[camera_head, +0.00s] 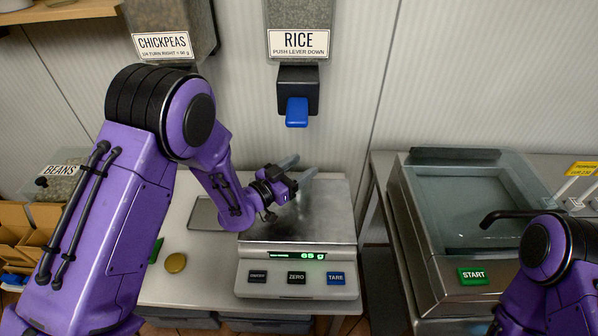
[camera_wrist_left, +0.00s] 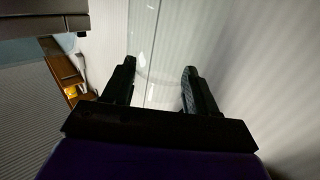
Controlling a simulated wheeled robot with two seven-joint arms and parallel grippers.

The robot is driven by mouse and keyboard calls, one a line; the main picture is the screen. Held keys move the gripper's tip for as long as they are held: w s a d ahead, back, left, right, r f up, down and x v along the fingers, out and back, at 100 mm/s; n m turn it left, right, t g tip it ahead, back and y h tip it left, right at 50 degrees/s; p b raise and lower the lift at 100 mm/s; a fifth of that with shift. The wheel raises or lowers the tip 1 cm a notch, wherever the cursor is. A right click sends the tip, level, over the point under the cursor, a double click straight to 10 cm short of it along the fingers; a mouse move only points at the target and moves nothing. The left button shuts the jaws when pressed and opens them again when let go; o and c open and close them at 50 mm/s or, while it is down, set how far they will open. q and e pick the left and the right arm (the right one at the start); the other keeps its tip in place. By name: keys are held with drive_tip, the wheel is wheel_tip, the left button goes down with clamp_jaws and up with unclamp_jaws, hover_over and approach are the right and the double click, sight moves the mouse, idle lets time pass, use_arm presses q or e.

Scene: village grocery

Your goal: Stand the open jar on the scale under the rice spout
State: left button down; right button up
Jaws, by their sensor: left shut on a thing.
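My left gripper (camera_head: 297,168) reaches in from the left over the steel pan of the scale (camera_head: 328,212). In the left wrist view its two dark fingers (camera_wrist_left: 160,85) are shut on the clear glass jar (camera_wrist_left: 147,50). The glass is so transparent that its outline, mouth and base cannot be made out in the head view. I cannot tell whether the jar touches the pan. The scale's green display reads 65 g. The rice spout (camera_head: 298,88), with its blue lever (camera_head: 297,112), is on the wall above the scale. My right gripper is out of view.
A gold round lid (camera_head: 175,263) lies on the counter left of the scale. The chickpeas dispenser (camera_head: 165,45) hangs upper left, behind my left arm.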

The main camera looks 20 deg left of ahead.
use_arm(q)
drive_tip(key=shift+s+f, duration=0.1)
drive_tip(key=shift+s, duration=0.05)
drive_tip(key=shift+c, duration=1.6)
unclamp_jaws()
drive_tip(key=shift+s, duration=0.1)
drive_tip(key=shift+r, duration=0.3)
drive_tip(key=b+v, duration=0.4)
drive_tip(key=v, duration=0.8)
drive_tip(key=shift+b, duration=0.35)
